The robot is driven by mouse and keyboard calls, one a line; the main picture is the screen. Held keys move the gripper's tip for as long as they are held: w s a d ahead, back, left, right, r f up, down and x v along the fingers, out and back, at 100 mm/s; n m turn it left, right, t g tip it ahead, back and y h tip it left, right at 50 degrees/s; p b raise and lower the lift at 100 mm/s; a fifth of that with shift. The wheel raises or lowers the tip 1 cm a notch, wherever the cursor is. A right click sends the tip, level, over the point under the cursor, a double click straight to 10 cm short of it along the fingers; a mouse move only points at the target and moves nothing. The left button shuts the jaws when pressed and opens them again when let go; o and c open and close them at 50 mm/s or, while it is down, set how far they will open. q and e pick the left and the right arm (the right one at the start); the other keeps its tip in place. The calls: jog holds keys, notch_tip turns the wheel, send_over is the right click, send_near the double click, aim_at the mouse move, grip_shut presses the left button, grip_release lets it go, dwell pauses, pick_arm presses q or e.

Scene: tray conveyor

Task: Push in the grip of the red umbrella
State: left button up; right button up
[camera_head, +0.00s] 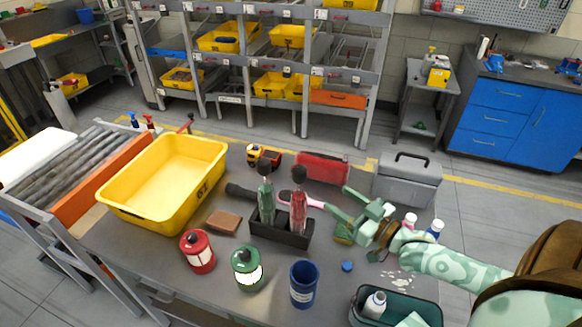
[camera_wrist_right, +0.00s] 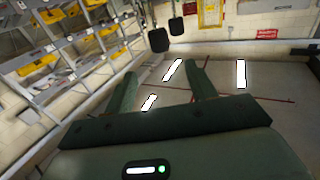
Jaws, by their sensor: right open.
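The red umbrella (camera_head: 298,213) stands upright, furled, in the right side of a black holder (camera_head: 281,238) in the head view. Its black grip (camera_head: 299,174) is at the top. A green umbrella (camera_head: 265,200) with a black grip (camera_head: 265,169) stands to its left. My right gripper (camera_head: 337,198) is to the right of the red umbrella, lower than its grip, apart and empty. The right wrist view shows its fingers (camera_wrist_right: 160,84) spread. Two black grips (camera_wrist_right: 157,40) show beyond them at the top; I cannot tell which is which. My left gripper is not in view.
A yellow bin (camera_head: 120,208) stands at the left. A red case (camera_head: 322,167) and grey toolbox (camera_head: 408,185) are behind.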

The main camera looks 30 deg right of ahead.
aim_at(305, 176)
jog(key=b+x, duration=0.1)
jog(key=x, duration=1.2)
jog(key=shift+w, duration=0.3)
jog(key=shift+w+a, duration=0.1)
jog(key=shift+w, duration=0.5)
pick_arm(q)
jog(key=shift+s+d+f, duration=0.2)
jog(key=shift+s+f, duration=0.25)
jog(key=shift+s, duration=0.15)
